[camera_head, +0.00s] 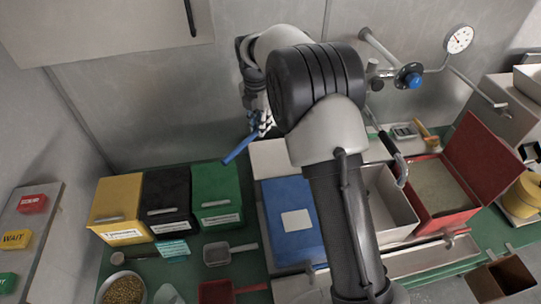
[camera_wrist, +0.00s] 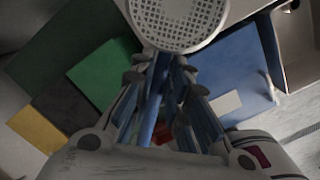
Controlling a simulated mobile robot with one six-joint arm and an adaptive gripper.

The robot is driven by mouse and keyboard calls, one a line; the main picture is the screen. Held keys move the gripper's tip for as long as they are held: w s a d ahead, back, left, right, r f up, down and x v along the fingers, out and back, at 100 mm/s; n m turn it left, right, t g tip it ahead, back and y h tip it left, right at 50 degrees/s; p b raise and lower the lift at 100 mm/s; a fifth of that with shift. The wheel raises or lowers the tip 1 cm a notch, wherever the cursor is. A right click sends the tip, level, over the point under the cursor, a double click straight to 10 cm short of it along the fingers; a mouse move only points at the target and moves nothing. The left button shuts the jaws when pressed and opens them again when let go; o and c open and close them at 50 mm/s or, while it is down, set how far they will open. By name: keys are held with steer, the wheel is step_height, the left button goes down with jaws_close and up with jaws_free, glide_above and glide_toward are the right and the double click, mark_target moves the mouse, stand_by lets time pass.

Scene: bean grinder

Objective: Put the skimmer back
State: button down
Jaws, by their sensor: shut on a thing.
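The skimmer is in my gripper (camera_head: 262,122). Its pale perforated disc (camera_wrist: 178,20) shows at the top of the wrist view, just past the fingertips (camera_wrist: 160,62). A blue handle (camera_head: 240,148) sticks out down and left from the gripper in the head view; it also shows between the fingers in the wrist view. My gripper is shut on the skimmer, in the air above the back of the green counter. In the head view the disc is hidden, apparently behind my arm.
Yellow (camera_head: 118,205), black (camera_head: 167,200) and green (camera_head: 216,193) bins stand at left. A blue-topped box (camera_head: 285,200) is right of them, partly behind my arm. An open red box (camera_head: 450,190) stands further right. A pipe with a blue knob (camera_head: 414,80) and a gauge (camera_head: 459,39) project from the wall.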

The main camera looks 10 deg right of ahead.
mark_target(262, 168)
step_height(262, 168, down, 18)
steer(key=shift+r+b, duration=0.2)
steer(key=shift+b, duration=0.55)
steer(key=shift+f, duration=0.15)
steer(key=c, duration=1.5)
jaws_free()
steer(key=shift+c, duration=0.2)
